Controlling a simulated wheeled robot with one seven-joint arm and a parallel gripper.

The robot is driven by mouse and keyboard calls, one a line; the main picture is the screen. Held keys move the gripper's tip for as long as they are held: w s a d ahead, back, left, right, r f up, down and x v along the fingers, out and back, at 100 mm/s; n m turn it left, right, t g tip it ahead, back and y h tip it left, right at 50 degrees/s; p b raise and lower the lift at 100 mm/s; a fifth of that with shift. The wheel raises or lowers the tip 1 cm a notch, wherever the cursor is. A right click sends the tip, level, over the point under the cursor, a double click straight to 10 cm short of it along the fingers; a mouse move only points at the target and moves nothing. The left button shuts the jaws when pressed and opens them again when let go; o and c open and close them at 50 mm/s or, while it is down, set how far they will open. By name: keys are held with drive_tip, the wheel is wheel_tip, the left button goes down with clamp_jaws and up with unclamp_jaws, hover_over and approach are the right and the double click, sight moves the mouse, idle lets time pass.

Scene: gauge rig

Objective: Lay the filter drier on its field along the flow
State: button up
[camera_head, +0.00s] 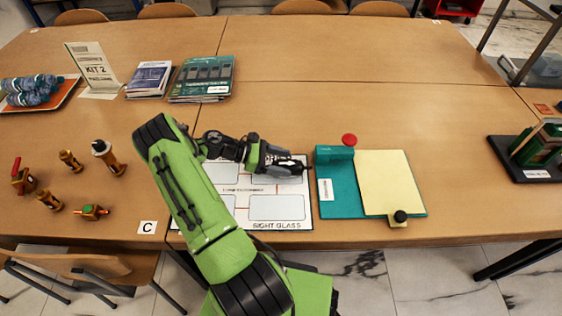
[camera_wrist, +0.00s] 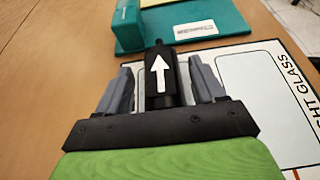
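The filter drier (camera_wrist: 160,77) is a black cylinder with a white arrow in the wrist view. Its arrow points away from my palm, towards the teal block. In the head view the drier (camera_head: 290,166) lies over the upper right field (camera_head: 290,181) of the white board (camera_head: 243,214). My gripper (camera_wrist: 162,85) has its grey fingers on either side of the drier, with narrow gaps seen between them and its body. My gripper (camera_head: 284,164) reaches in from the left in the head view. Whether the drier touches the board is hard to see.
A teal base with a raised block (camera_head: 334,154) and a yellow pad (camera_head: 385,180) stands right of the board. A red disc (camera_head: 349,140) is behind it. Several brass fittings (camera_head: 69,160) stand at left.

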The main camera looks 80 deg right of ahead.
drive_tip(key=shift+o, duration=0.8)
drive_tip(key=p+v, duration=0.2)
drive_tip(key=v, duration=1)
drive_tip(key=w+a+r+m+t, duration=0.1)
drive_tip(key=w+a+r+t, duration=0.45)
drive_tip(key=a+r, duration=0.4)
drive_tip(key=w+a+r+m+t, duration=0.1)
drive_tip(key=w+a+r+t, duration=0.4)
drive_tip(key=a+r, duration=0.4)
drive_tip(key=s+a+r+t+y, duration=0.1)
drive_tip(key=s+a+t, duration=0.3)
drive_tip(key=a, duration=0.6)
drive_tip(key=s+a+r+t+y, duration=0.2)
drive_tip(key=s+a+t, duration=0.2)
drive_tip(key=a, duration=0.5)
drive_tip(key=shift+s+a+r+m, duration=0.3)
drive_tip(key=shift+s+a+r, duration=0.1)
drive_tip(key=shift+s, duration=0.25)
